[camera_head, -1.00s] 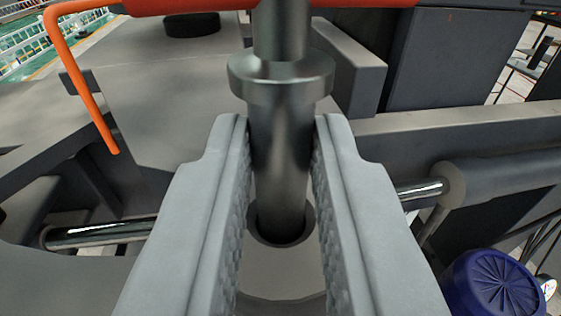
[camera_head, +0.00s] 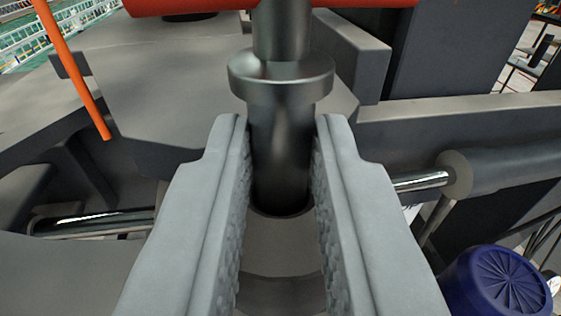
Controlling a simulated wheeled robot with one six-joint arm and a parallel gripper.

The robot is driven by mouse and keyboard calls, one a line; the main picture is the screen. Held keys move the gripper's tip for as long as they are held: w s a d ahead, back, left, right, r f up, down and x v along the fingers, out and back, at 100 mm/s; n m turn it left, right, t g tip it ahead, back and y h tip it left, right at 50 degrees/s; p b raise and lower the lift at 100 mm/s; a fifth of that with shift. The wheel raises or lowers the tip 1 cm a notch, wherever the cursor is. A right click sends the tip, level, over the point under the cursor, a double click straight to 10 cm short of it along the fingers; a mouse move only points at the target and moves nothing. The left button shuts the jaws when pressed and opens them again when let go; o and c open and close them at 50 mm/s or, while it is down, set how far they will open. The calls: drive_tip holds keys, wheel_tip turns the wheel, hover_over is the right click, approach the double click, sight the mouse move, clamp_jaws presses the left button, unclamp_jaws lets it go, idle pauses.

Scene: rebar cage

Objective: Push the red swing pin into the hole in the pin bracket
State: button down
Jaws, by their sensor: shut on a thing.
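The swing pin (camera_head: 280,130) is a dark metal shaft with a collar and a red bar (camera_head: 350,3) across its top, cut off by the upper picture edge. My gripper (camera_head: 283,165) is shut on the shaft below the collar, one textured finger on each side. The pin stands upright. Its lower end meets the hole in the grey pin bracket (camera_head: 280,245), between my fingers. The pin covers most of the hole, so how deep it sits is hidden.
Shiny cylinder rods (camera_head: 95,224) lie at both sides. A ribbed blue cap (camera_head: 497,285) is at the lower right. Dark machine blocks (camera_head: 445,50) stand behind on the right.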

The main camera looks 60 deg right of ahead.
drive_tip(key=shift+f, duration=0.45)
drive_tip(key=c, duration=1.3)
unclamp_jaws()
drive_tip(key=shift+o, duration=0.2)
drive_tip(key=shift+a, duration=0.1)
drive_tip(key=f+v, duration=0.1)
drive_tip(key=v, duration=1.6)
drive_tip(key=shift+r, duration=0.4)
drive_tip(key=shift+a, duration=0.1)
